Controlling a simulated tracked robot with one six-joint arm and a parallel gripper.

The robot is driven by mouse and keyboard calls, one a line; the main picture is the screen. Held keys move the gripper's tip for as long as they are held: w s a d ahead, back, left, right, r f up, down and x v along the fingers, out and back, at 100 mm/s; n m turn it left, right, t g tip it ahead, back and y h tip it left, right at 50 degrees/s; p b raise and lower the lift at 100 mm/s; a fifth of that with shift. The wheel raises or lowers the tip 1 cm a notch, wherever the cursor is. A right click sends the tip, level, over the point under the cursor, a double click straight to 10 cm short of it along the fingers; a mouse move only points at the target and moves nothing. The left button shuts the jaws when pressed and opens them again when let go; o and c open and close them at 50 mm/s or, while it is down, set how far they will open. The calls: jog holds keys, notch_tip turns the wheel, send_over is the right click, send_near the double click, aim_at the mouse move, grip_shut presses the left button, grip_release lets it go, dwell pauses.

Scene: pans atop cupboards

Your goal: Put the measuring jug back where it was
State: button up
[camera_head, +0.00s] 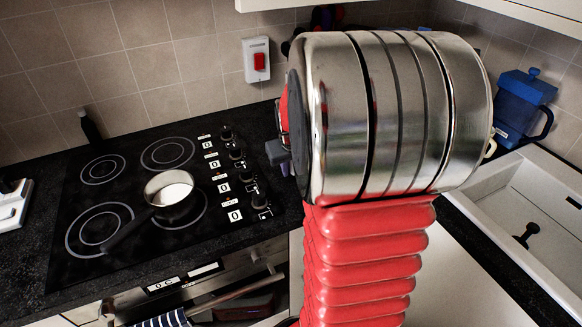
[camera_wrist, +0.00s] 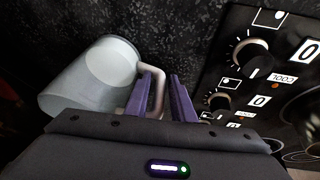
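The measuring jug (camera_wrist: 85,85) is a translucent pale vessel with a looped handle (camera_wrist: 158,88), at the left of the wrist view. It looks tilted in that view, and I cannot tell whether it touches the worktop. My gripper (camera_wrist: 163,80) has two purple fingers, one on either side of the handle. A narrow dark gap shows beside the right finger, so I cannot tell whether they grip the handle.
The black hob (camera_head: 130,200) carries a small saucepan (camera_head: 171,189), with control knobs (camera_head: 238,170) along its right side. The knobs (camera_wrist: 252,55) are close to my gripper in the wrist view. A blue lidded jug (camera_head: 522,105) stands behind the white sink (camera_head: 530,200). Speckled dark worktop (camera_wrist: 180,30) lies behind the fingers.

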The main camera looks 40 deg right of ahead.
jog(key=shift+o, duration=1)
jog(key=shift+r, duration=0.1)
jog(key=v, duration=1.2)
jog(key=shift+a, duration=0.1)
jog(key=s+a+n+y, duration=0.1)
jog(key=s+a, duration=0.2)
jog(key=a, duration=0.6)
jog(key=s+a+n+t+y, duration=0.1)
jog(key=s+a, duration=0.3)
jog(key=a, duration=0.5)
jog(key=s+a+n+t, duration=0.1)
jog(key=s+a+n, duration=0.1)
jog(key=a, duration=0.7)
jog(key=shift+s+r+y, duration=0.2)
jog(key=shift+s+y, duration=0.2)
jog(key=shift+s, duration=0.4)
